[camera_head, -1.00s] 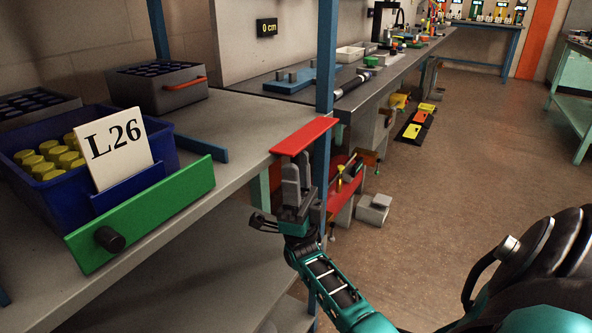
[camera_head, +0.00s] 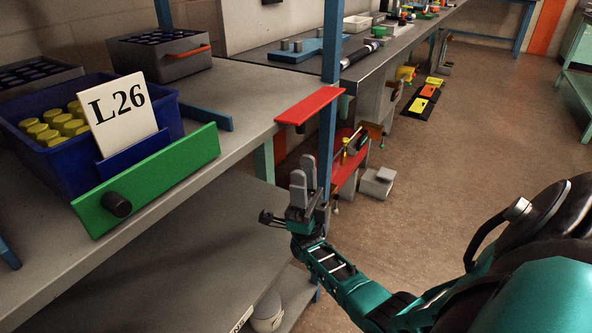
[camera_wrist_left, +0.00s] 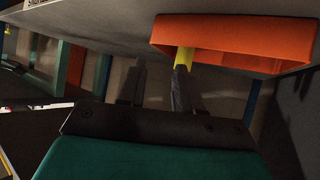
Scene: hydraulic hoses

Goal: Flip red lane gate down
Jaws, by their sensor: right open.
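The red lane gate (camera_head: 308,105) is a flat red plate at the bench's front edge, beside the blue post. It lies roughly level, with a dark knob under it. My right gripper (camera_head: 303,172) is below the gate and apart from it, grey fingers pointing up. It is open, and nothing shows between the fingers. My left gripper (camera_wrist_left: 155,88) shows only in the left wrist view; its dark fingers stand apart, under an orange-red open box-like part (camera_wrist_left: 235,42). A yellow piece (camera_wrist_left: 184,58) shows at the tip of one finger; whether they touch is unclear.
A green gate (camera_head: 165,172) with a black knob stands at the bench edge, before a blue bin (camera_head: 60,155) labelled L26. The blue post (camera_head: 329,90) rises close beside the red gate. A lower shelf (camera_head: 190,255) lies left of my right gripper. Open floor is right.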

